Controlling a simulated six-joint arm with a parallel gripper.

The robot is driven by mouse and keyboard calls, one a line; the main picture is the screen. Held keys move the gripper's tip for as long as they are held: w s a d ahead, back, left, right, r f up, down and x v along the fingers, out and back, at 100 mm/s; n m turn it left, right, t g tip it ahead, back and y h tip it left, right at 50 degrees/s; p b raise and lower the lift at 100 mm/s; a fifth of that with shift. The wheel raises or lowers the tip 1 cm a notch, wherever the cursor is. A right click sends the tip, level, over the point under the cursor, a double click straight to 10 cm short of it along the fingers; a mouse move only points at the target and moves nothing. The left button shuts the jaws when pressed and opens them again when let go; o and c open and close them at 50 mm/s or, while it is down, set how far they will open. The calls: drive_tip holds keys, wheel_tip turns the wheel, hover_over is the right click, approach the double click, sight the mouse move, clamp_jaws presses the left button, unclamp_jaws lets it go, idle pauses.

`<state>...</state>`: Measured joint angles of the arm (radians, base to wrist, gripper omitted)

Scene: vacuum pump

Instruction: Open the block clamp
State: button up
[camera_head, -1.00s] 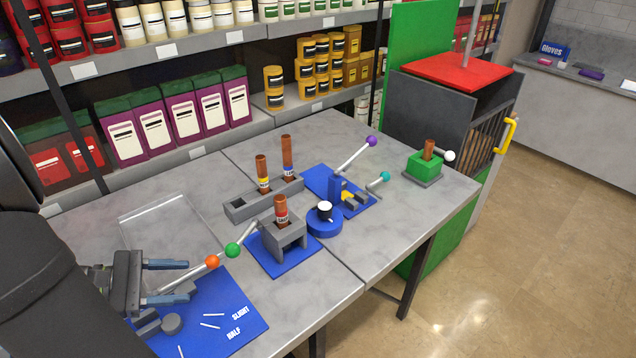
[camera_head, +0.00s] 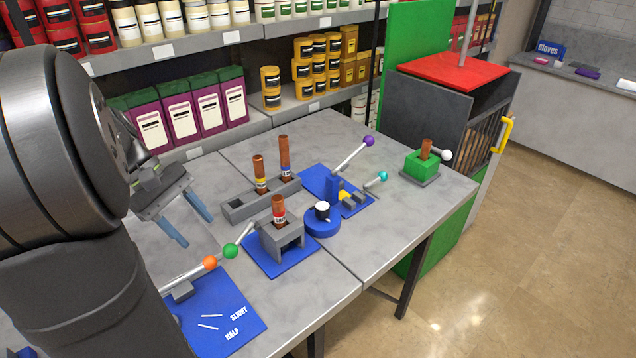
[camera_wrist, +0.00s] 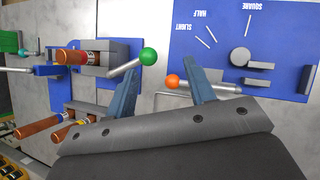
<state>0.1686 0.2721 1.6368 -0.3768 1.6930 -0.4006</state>
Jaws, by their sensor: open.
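A grey block (camera_head: 291,239) on a small blue plate (camera_head: 272,268) holds a brown labelled bottle (camera_head: 279,209) upright. A lever with a green ball (camera_head: 230,251) reaches from its left side; I take this as the block clamp. In the wrist view the block (camera_wrist: 104,64) and green ball (camera_wrist: 148,56) are at upper left. My gripper (camera_head: 192,226) is open and empty, left of the block and behind the green ball. In the wrist view the green ball and an orange ball (camera_wrist: 172,81) appear between its fingers, apart from them.
The orange-ball lever belongs to a larger blue plate (camera_head: 226,328) marked SLIGHT and HALF. A grey rack (camera_head: 240,209) with two bottles stands behind the block. A blue round base (camera_head: 322,223), purple-ball lever (camera_head: 369,141) and green block (camera_head: 420,165) lie to the right.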

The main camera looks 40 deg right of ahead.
drive_tip(key=w+d+r+m+t+y, duration=0.1)
drive_tip(key=d+r+m+t+y, duration=0.25)
drive_tip(key=d+r, duration=0.55)
wheel_tip(320, 180, down, 7)
drive_tip(key=a+t, duration=0.1)
drive_tip(key=a, duration=0.1)
wheel_tip(320, 180, up, 9)
drive_tip(key=d, duration=0.1)
drive_tip(key=d+f+m, duration=0.1)
drive_tip(key=d+f, duration=0.5)
drive_tip(key=d, duration=0.2)
drive_tip(key=d+f+t, duration=0.1)
drive_tip(key=d+f, duration=0.5)
drive_tip(key=d, duration=0.2)
drive_tip(key=d+f+m+h, duration=0.1)
drive_tip(key=d+f, duration=0.6)
drive_tip(key=d, duration=0.1)
drive_tip(key=shift+w+d+m+t, duration=0.15)
drive_tip(key=shift+d+m+t, duration=0.1)
drive_tip(key=shift+d+m, duration=0.1)
